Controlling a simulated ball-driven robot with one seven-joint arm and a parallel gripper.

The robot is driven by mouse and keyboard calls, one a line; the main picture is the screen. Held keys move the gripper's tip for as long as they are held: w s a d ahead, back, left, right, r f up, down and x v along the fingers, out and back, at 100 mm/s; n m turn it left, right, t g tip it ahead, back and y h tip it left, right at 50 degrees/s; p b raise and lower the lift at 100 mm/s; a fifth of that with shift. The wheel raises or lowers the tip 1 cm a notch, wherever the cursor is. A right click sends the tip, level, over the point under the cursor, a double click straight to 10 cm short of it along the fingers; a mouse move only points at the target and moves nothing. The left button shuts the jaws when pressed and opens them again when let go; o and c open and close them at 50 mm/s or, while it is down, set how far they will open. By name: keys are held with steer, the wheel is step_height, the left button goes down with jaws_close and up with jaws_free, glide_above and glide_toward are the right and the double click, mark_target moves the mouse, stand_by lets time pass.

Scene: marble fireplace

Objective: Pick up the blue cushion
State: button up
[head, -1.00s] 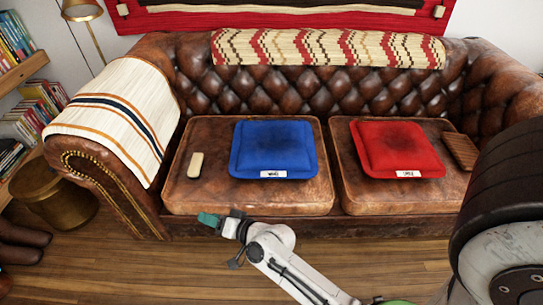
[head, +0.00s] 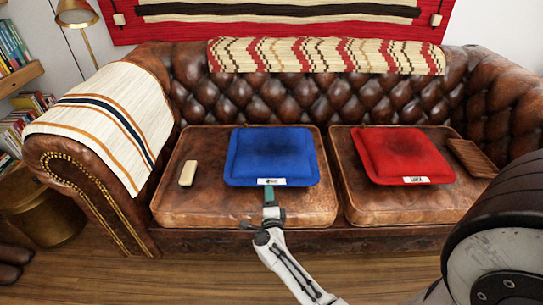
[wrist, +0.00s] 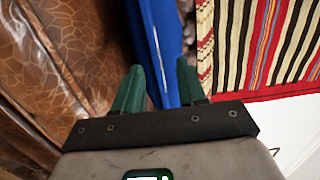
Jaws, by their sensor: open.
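The blue cushion (head: 271,152) lies flat on the left seat of the brown leather sofa, with a white label on its front edge. My gripper (head: 270,190) is at the cushion's front edge, just below the label, pointing toward the sofa back. In the wrist view my gripper (wrist: 160,74) has its two green fingers apart. The blue cushion (wrist: 158,35) shows edge-on beyond and between them. I cannot tell whether the fingers touch it or how far its edge reaches between them.
A red cushion (head: 404,154) lies on the right seat, with a brown ridged object (head: 471,157) beside it. A small cream block (head: 188,173) lies left of the blue cushion. Striped throws cover the left armrest (head: 112,117) and the backrest (head: 326,55).

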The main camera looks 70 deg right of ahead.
steer(key=shift+f+b+x, duration=0.2)
steer(key=shift+b+x, duration=0.35)
steer(key=shift+x, duration=0.9)
steer(key=shift+f+b+x, duration=0.2)
steer(key=shift+b+x, duration=0.35)
steer(key=shift+x, duration=0.95)
steer(key=shift+s, duration=0.1)
jaws_close()
steer(key=shift+r, duration=0.1)
